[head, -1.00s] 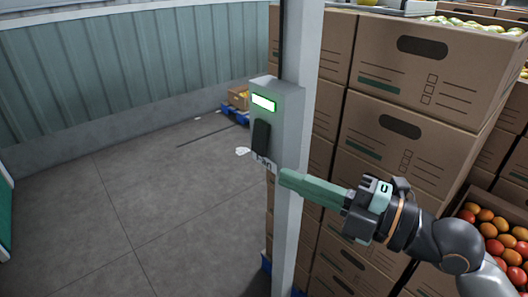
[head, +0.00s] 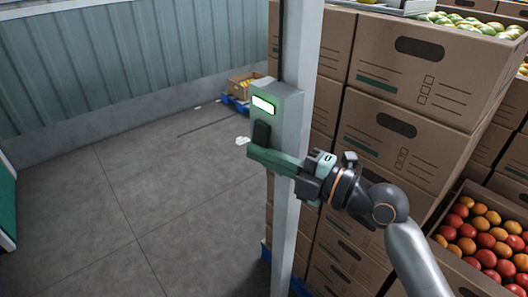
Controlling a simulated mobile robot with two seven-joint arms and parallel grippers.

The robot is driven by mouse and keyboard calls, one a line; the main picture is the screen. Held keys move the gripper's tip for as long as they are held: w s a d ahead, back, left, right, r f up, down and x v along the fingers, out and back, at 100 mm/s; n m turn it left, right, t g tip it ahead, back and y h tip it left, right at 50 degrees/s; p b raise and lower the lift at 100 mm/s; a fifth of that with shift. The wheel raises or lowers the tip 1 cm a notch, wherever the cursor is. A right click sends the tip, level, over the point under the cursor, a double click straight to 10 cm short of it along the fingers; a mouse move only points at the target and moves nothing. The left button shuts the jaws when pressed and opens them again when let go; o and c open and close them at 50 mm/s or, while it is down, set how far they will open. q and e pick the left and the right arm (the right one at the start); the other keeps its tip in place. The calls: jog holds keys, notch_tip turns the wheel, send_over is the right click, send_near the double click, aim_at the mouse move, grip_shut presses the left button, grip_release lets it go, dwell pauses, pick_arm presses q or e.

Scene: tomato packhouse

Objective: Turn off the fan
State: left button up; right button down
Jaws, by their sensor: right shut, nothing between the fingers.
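A grey switch box (head: 285,103) is fixed to a pale upright post (head: 303,40). It has a lit panel (head: 264,104) with a green border at the top and a dark rocker switch (head: 261,133) below. My right gripper (head: 251,152) is shut and empty. Its green fingertips are at the lower end of the rocker; I cannot tell whether they touch it. The gripper hides the "Fan" label area and the bottom of the box. The fan itself is not in view. My left gripper is not in view.
Stacked cardboard cartons (head: 395,120) stand close behind and right of the post. An open carton of tomatoes (head: 485,230) is at the lower right. A small carton (head: 245,84) on a blue pallet stands at the back. The grey floor (head: 130,200) at left is clear.

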jog(key=shift+d, duration=0.15)
jog(key=shift+w+d+n+b, duration=0.25)
jog(key=shift+n+b, duration=0.25)
jog(key=shift+b, duration=0.5)
jog(key=shift+f, duration=0.1)
